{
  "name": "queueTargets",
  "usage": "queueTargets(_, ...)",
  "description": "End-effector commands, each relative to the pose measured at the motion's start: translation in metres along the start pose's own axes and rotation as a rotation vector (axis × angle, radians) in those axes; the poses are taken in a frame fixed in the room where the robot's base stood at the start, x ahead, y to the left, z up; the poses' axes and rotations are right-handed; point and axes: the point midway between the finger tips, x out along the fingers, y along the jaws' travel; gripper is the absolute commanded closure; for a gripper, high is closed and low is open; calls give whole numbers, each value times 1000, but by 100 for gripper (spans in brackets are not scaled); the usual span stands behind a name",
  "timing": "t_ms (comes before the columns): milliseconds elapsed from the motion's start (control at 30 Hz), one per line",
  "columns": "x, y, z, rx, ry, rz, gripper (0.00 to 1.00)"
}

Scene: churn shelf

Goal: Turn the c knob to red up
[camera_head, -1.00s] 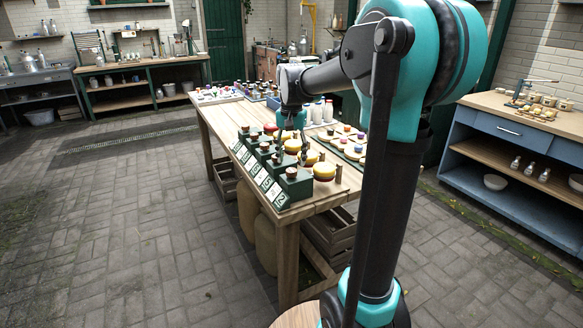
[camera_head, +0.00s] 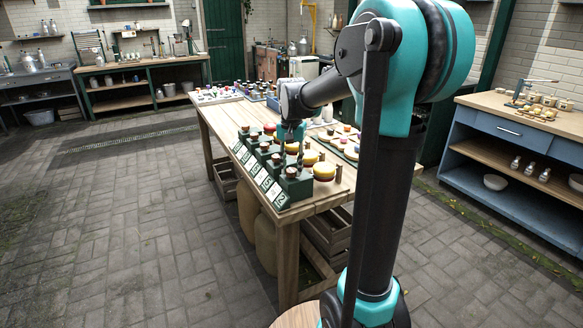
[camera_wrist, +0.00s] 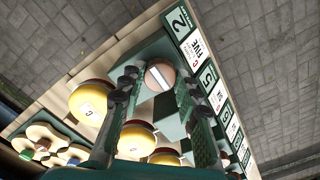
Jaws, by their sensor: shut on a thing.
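A row of dark green blocks with round wooden knobs and white cards stands along the table's left edge. In the wrist view, one wooden knob (camera_wrist: 160,75) with a pale bar across its top sits between my gripper's fingers (camera_wrist: 158,84), on the green block (camera_wrist: 150,48) at the row's near end. My gripper (camera_head: 299,166) is shut on this knob. A card beside it (camera_wrist: 194,45) seems to read "FIVE" with a small red letter, perhaps C. No red side of the knob can be made out. In the head view my gripper partly hides the near blocks.
The paved floor left of the table is clear.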

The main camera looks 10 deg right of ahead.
Motion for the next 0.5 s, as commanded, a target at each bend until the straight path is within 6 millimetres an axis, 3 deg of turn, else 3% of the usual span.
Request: queueTargets(500,0,0,0,-112,0,0,97)
